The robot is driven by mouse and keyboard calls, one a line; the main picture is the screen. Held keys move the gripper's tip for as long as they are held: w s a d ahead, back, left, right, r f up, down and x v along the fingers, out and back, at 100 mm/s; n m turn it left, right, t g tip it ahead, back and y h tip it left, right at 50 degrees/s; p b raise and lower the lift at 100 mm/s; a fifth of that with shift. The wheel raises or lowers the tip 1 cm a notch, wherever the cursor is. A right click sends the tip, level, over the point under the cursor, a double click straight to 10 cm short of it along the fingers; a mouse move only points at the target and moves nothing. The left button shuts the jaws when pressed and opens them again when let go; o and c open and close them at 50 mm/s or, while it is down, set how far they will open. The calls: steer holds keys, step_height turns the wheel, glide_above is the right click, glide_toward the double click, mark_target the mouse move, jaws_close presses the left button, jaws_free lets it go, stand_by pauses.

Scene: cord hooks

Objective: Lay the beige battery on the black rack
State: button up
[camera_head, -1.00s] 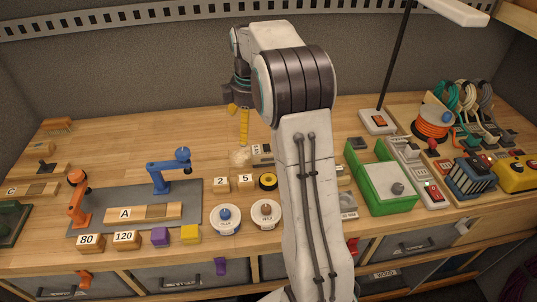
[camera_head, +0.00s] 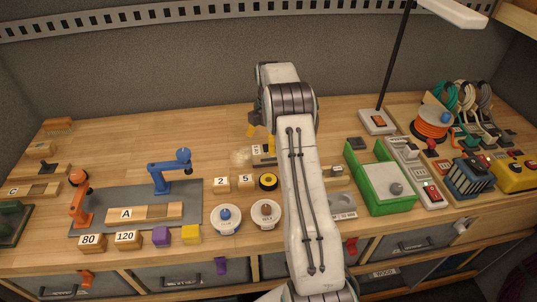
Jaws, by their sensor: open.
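A small beige piece (camera_head: 341,172), which may be the beige battery, lies just right of my forearm, partly hidden by it. I cannot tell the black rack for certain; a dark ribbed block with blue sides (camera_head: 468,178) stands at the right of the bench. My gripper (camera_head: 261,132) is over the middle of the bench, beyond my arm, with its yellow fingers apart and nothing seen between them. It is up and left of the beige piece, near a pale round thing (camera_head: 240,157) and a small labelled box (camera_head: 263,153).
A green tray (camera_head: 382,205), a power strip (camera_head: 405,150) and an orange cord reel (camera_head: 430,124) crowd the right. Two round dishes (camera_head: 226,218) sit near the front edge. A grey mat (camera_head: 105,198) with small model arms lies left.

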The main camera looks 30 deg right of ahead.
steer(key=shift+a+f+p, duration=0.1)
steer(key=shift+f+p, duration=0.6)
steer(key=shift+f, duration=1.65)
steer(key=shift+c, duration=0.3)
steer(key=c, duration=1.1)
steer(key=shift+r, duration=0.1)
